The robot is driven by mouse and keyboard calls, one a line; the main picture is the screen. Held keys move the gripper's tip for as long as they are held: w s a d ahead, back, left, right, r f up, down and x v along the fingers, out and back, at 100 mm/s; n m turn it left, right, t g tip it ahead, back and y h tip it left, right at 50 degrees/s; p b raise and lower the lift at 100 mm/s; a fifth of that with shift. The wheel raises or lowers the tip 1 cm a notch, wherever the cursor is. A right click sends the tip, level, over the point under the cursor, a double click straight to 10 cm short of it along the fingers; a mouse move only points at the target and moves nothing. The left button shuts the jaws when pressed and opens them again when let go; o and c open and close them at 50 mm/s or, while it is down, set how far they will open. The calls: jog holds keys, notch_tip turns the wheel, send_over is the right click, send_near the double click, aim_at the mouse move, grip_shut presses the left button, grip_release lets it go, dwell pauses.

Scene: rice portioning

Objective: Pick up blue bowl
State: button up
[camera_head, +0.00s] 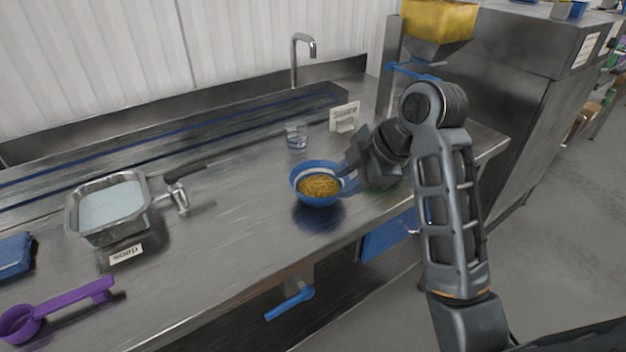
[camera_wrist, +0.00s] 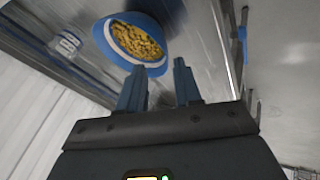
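The blue bowl (camera_head: 318,202), holding orange-yellow food, sits upright on the steel counter in the middle of the head view. Its blue rim (camera_wrist: 105,42) shows at the upper left of the wrist view. My gripper (camera_head: 346,180) is at the bowl's right side. In the wrist view its two blue fingers (camera_wrist: 160,68) are spread apart, and the left fingertip overlaps the bowl's near rim. Part of the rim appears between the fingertips; I cannot tell whether either finger touches it.
A small glass (camera_head: 297,138) and a white label card (camera_head: 344,117) stand behind the bowl. A metal pan (camera_head: 75,215), a soap label (camera_head: 126,254) and a purple scoop (camera_head: 70,298) are at the left. A yellow hopper (camera_head: 437,22) is at the back right.

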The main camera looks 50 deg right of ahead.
aim_at(328, 197)
jog(key=x, duration=0.3)
jog(key=p+x, duration=0.1)
jog(key=x, duration=0.3)
jog(key=shift+a+f, duration=0.25)
jog(key=shift+f, duration=0.05)
grip_shut()
